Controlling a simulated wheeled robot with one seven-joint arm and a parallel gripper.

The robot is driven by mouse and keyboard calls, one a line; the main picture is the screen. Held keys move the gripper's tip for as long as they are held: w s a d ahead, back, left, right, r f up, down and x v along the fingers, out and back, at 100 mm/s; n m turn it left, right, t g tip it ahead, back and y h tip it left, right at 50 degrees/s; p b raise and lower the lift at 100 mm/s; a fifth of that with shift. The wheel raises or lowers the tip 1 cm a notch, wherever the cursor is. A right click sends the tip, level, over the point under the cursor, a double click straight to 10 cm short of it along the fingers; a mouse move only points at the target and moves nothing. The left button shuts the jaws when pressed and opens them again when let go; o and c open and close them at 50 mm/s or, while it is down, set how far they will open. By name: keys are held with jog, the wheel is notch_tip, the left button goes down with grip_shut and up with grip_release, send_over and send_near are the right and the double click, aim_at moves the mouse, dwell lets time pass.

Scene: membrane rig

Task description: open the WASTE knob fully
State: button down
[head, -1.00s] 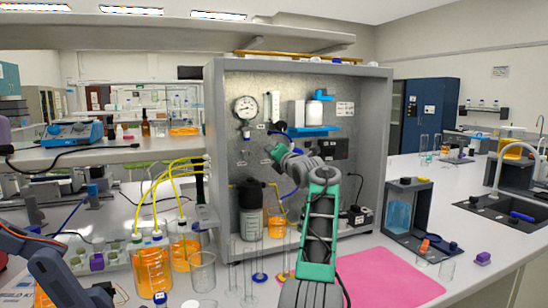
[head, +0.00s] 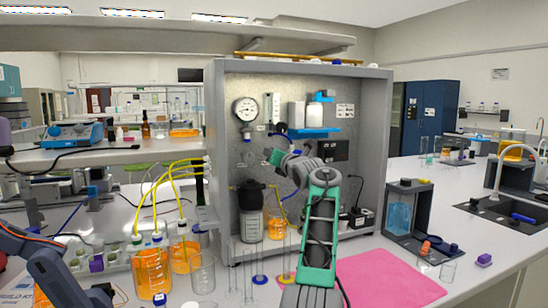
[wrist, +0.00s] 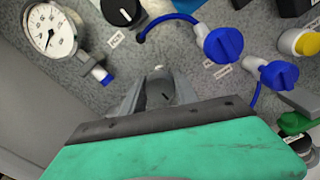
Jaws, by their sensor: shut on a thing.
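In the wrist view my gripper (wrist: 160,95) reaches up to the metal panel, with its grey fingers on either side of a small grey knob (wrist: 161,88). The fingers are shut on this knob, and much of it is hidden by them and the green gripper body. No label reading WASTE can be made out, so I cannot confirm the name of the knob or how far it is turned. In the head view my gripper (head: 273,157) is against the panel, below and right of the gauge, and the knob there is hidden.
A pressure gauge (wrist: 50,30) is at left in the wrist view, with a black knob (wrist: 121,11) above. Two blue knobs (wrist: 223,45) (wrist: 279,75) and a yellow knob (wrist: 307,43) are to the right. A dark-capped bottle (head: 250,210) stands below my gripper.

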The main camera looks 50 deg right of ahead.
jog(key=c, duration=0.9)
grip_release()
jog(key=b+v, duration=0.5)
jog(key=v, duration=0.2)
jog(key=shift+s+a+b, duration=0.2)
jog(key=shift+s+b, duration=0.15)
jog(key=shift+b, duration=0.05)
